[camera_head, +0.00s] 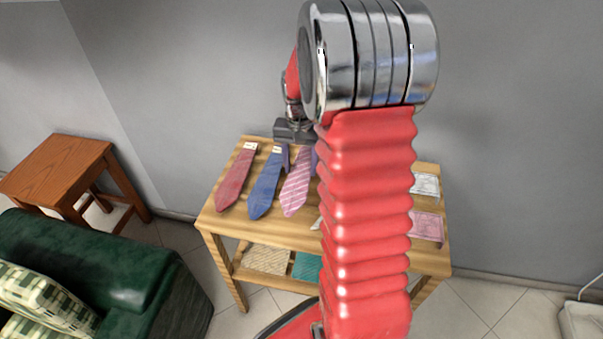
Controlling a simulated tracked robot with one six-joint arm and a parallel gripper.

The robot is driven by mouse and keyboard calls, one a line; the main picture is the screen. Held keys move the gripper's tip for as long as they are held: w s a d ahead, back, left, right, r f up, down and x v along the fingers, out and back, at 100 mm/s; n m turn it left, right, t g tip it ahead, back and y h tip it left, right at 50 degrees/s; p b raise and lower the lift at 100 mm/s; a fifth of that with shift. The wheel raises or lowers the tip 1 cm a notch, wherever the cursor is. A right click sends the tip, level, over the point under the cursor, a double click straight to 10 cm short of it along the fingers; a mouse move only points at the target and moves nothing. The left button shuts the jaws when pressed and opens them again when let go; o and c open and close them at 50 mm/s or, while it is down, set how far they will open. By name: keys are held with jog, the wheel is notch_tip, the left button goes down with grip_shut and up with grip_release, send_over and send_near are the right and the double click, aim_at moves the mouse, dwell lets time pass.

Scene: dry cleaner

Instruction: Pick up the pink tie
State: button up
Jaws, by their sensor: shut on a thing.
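The pink tie (296,187) has pale diagonal stripes and lies third from the left in a row on a light wooden table (216,220). My gripper (299,158) is at the tie's upper, narrow end and is shut on it. The fingers show only in part, and the top end of the tie is hidden by the gripper. The tie's wide tip lies toward the table's front edge. I cannot tell whether the tie is lifted from the tabletop.
A blue tie (265,186) lies close left of the pink one, and a red tie (237,179) farther left. Folded cloths (427,225) lie at the table's right. My arm hides the middle. A green armchair (95,265) and a brown stool (60,165) stand left.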

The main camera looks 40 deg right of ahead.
aim_at(300, 172)
notch_tip(300, 172, up, 6)
jog(key=shift+f, duration=0.25)
dwell(0.5)
